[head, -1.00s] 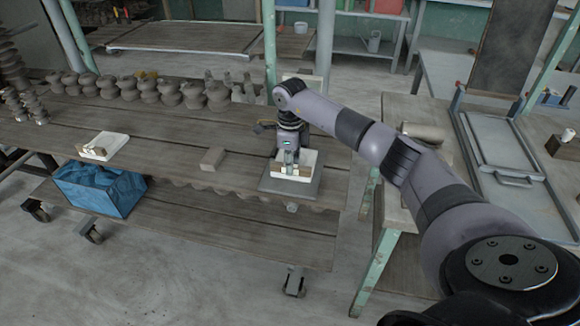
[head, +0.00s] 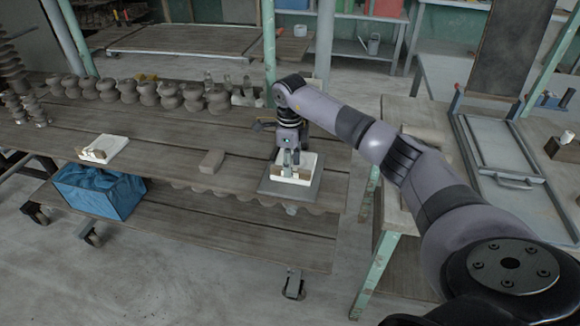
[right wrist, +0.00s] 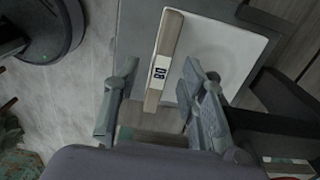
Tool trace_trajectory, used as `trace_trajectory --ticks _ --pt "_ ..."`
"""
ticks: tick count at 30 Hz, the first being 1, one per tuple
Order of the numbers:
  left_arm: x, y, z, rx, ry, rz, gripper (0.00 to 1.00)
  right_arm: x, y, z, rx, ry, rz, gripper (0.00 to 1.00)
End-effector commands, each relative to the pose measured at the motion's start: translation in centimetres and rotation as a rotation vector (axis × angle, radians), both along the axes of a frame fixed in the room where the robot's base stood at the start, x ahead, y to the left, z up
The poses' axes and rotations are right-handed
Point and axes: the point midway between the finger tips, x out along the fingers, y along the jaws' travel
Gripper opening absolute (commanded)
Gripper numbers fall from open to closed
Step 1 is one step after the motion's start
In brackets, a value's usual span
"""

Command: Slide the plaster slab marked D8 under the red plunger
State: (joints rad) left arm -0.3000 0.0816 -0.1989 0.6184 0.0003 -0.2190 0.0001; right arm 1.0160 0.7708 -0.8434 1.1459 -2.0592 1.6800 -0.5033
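A white plaster slab (head: 307,164) lies on a grey plate (head: 282,190) at the table's right end. In the right wrist view the slab (right wrist: 222,50) carries a wooden strip (right wrist: 168,45) with a dark tag (right wrist: 160,73) that appears to read D8, turned. My right gripper (head: 291,164) is low over the slab's near side. In the right wrist view its fingers (right wrist: 158,82) are apart, one on either side of the strip, with gaps visible. A second white slab (head: 112,143) with a wooden strip lies at the table's left. I cannot make out the red plunger. My left gripper is out of view.
A row of clay pieces (head: 170,95) stands along the table's back. A blue-lined crate (head: 100,190) sits below left. A side bench (head: 425,118) stands to the right. The table's middle is mostly clear.

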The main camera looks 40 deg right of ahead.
Motion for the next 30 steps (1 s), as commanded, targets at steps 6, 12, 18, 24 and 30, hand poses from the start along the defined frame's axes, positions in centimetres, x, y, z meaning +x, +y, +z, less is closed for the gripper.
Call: trace_trajectory --ticks 6,12,18,24,30 --pt "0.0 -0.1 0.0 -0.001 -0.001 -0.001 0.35 0.1 0.0 4.8 -0.001 -0.006 0.001 0.38" --pt "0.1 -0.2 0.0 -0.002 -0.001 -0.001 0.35 0.1 0.0 8.5 -0.001 -0.005 0.000 0.38" --pt "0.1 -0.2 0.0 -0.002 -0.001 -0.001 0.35 0.0 0.0 10.3 -0.002 -0.001 -0.001 0.38" --pt "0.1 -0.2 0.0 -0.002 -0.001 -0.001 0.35 0.0 0.0 10.5 0.000 -0.001 0.001 0.38" --pt "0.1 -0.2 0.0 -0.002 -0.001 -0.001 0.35 1.2 4.2 8.5 0.101 -0.062 0.051 0.38"
